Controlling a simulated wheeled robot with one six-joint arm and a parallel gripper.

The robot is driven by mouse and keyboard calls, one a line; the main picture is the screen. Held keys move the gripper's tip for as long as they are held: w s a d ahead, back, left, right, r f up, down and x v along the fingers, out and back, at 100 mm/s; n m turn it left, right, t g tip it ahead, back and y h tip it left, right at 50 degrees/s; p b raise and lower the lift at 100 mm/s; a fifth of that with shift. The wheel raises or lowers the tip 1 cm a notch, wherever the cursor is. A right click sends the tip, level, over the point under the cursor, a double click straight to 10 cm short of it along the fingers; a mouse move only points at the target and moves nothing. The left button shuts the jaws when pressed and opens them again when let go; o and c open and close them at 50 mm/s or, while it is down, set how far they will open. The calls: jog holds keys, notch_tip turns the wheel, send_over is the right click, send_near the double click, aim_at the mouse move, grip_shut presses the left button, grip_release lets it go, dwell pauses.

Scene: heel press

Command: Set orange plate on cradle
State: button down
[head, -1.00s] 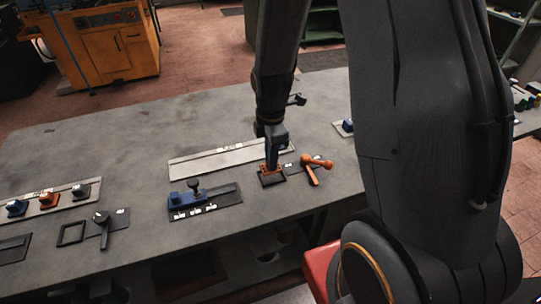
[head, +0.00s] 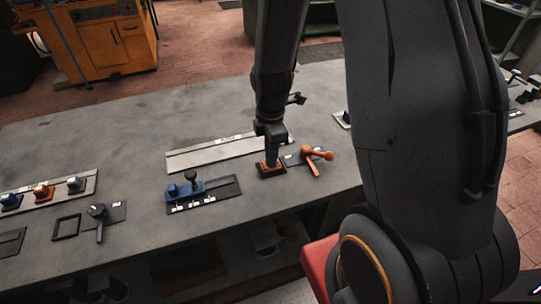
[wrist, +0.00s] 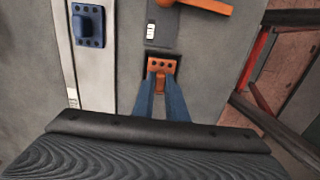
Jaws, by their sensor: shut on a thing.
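The orange plate (head: 263,168) is a small flat piece with dark holes and a raised grip. It also shows in the wrist view (wrist: 162,66). My gripper (head: 271,162) points down from above and is shut on the plate's grip; its two blue fingers show in the wrist view (wrist: 161,82). The plate is at the dark square cradle (head: 271,176), whose rim shows around it in the wrist view (wrist: 178,57). I cannot tell if the plate is fully seated. The cradle's near side is hidden behind my fingers in the wrist view.
An orange lever (head: 316,159) stands on a grey base close right of the cradle. A blue sliding unit (head: 186,191) on a dark base lies to the left. A pale strip (head: 215,154) lies behind. An empty dark frame (head: 66,227) and a black lever (head: 98,214) are further left.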

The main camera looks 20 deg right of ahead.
jog(key=shift+f, duration=0.3)
jog(key=c, duration=1.7)
grip_release()
jog(key=shift+r+b, duration=0.65)
jog(key=shift+r, duration=3.25)
jog(key=shift+s+r+m, duration=0.25)
jog(key=shift+s+m, duration=0.1)
jog(key=shift+m, duration=0.35)
jog(key=shift+s+a+r+m+t, duration=0.15)
jog(key=shift+s+r+m, duration=0.45)
jog(key=shift+s+m, duration=1.5)
jog(key=shift+s+d+r+m+t, duration=0.2)
jog(key=shift+s+r+m, duration=0.55)
jog(key=shift+m, duration=2.7)
jog(key=shift+s+a+r+m+t, duration=0.25)
jog(key=shift+s+r+m, duration=0.25)
jog(key=shift+s+m, duration=1.65)
